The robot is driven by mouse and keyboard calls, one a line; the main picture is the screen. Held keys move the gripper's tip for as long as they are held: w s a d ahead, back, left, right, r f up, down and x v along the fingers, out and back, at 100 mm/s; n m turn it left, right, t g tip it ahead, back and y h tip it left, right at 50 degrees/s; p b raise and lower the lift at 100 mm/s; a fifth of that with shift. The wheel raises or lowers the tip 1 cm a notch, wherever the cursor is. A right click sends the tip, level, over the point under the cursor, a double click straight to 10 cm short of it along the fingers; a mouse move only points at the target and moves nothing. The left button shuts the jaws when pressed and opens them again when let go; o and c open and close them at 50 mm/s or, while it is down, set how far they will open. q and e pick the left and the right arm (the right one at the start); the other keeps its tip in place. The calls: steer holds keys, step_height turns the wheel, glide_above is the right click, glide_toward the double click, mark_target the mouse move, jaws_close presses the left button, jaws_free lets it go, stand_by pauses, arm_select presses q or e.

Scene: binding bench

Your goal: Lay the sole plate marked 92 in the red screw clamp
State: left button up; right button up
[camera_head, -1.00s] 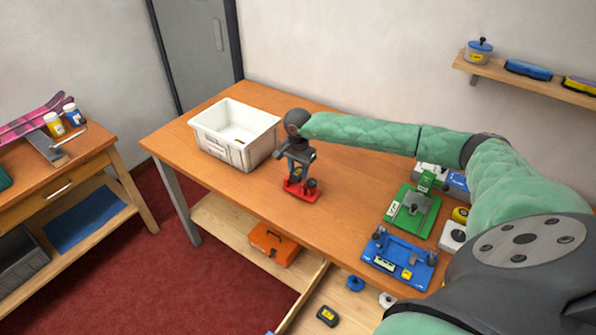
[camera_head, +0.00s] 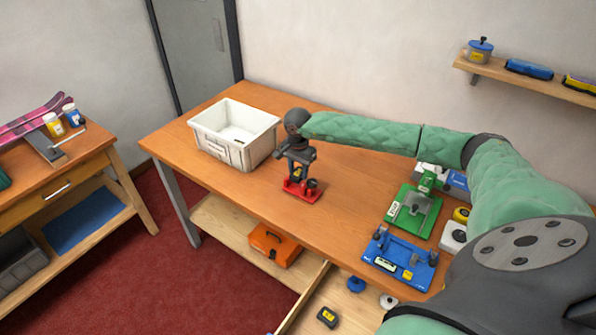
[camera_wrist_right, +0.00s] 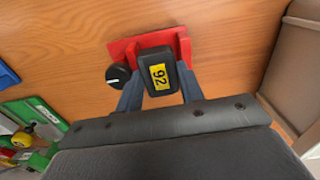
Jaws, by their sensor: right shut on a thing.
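The sole plate marked 92 (camera_wrist_right: 158,72) is a small dark block with a yellow label. My right gripper (camera_wrist_right: 157,88) is shut on it, with one finger on each side. The red screw clamp (camera_wrist_right: 184,48) lies right behind the plate in the wrist view, its black knob (camera_wrist_right: 118,76) at the left. In the head view my right gripper (camera_head: 298,172) points down over the red clamp (camera_head: 291,194), which sits on the bench. I cannot tell whether the plate touches the clamp's bed. My left gripper is not in view.
A white bin (camera_head: 238,152) stands left of the clamp on the wooden bench (camera_head: 345,205). A green fixture (camera_head: 420,222) and a blue fixture (camera_head: 385,265) sit to the right. The bench around the clamp is clear. An orange case (camera_head: 275,250) lies on the shelf below.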

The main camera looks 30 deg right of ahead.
steer(key=shift+f+b, duration=0.4)
steer(key=shift+b, duration=0.3)
stand_by(0.6)
steer(key=o, duration=0.9)
steer(key=shift+a, duration=0.1)
steer(key=shift+c, duration=0.2)
steer(key=shift+o, duration=0.8)
steer(key=shift+f, duration=0.1)
steer(key=shift+o, duration=0.4)
steer(key=shift+r, duration=0.2)
step_height(320, 180, up, 11)
steer(key=p, duration=0.1)
steer(key=shift+r, duration=0.2)
